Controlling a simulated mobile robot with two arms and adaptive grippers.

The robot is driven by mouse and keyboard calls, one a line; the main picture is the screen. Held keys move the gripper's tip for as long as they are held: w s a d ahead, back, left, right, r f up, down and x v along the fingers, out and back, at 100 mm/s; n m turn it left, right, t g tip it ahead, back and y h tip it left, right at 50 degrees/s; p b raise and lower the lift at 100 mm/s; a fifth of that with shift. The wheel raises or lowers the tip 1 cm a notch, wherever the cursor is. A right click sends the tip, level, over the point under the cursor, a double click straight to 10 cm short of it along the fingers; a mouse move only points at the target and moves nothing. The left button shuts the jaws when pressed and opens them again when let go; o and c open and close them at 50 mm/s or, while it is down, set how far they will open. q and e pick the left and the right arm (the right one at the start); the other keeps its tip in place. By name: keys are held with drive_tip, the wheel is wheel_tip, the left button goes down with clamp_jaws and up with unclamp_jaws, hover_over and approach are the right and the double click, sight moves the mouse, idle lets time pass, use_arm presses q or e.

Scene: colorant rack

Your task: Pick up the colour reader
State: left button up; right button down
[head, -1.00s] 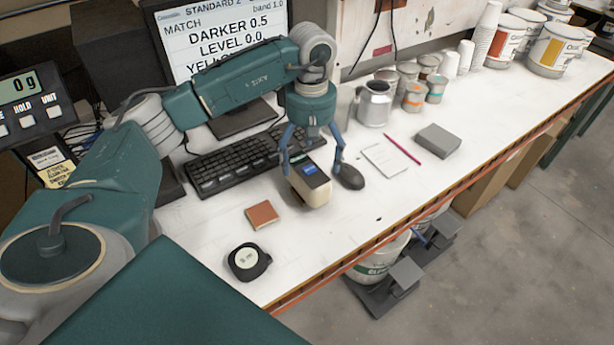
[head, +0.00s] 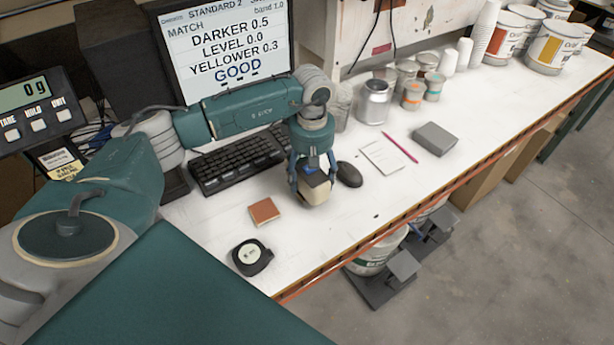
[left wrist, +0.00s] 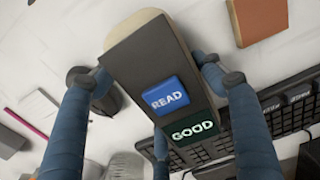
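The colour reader (head: 314,194) is a cream block with a dark top face, standing on the white bench in front of the keyboard. In the left wrist view the reader (left wrist: 150,60) shows a blue READ button and a green GOOD display. My left gripper (head: 313,182) is right over it, pointing down, with blue fingers on both sides. In the left wrist view the fingertips (left wrist: 152,78) press against its two sides, so the gripper looks shut on it. The gripper hides much of its top in the head view. My right gripper is not in view.
A black mouse (head: 349,174) sits close right of the gripper, and the keyboard (head: 235,163) is behind. Paper (head: 383,157), a pencil (head: 400,147) and a grey box (head: 435,138) lie right.

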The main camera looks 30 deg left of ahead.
use_arm(q)
drive_tip(key=c, duration=0.8)
drive_tip(key=shift+r, duration=0.1)
drive_tip(key=c, duration=0.4)
drive_tip(key=shift+w, duration=0.1)
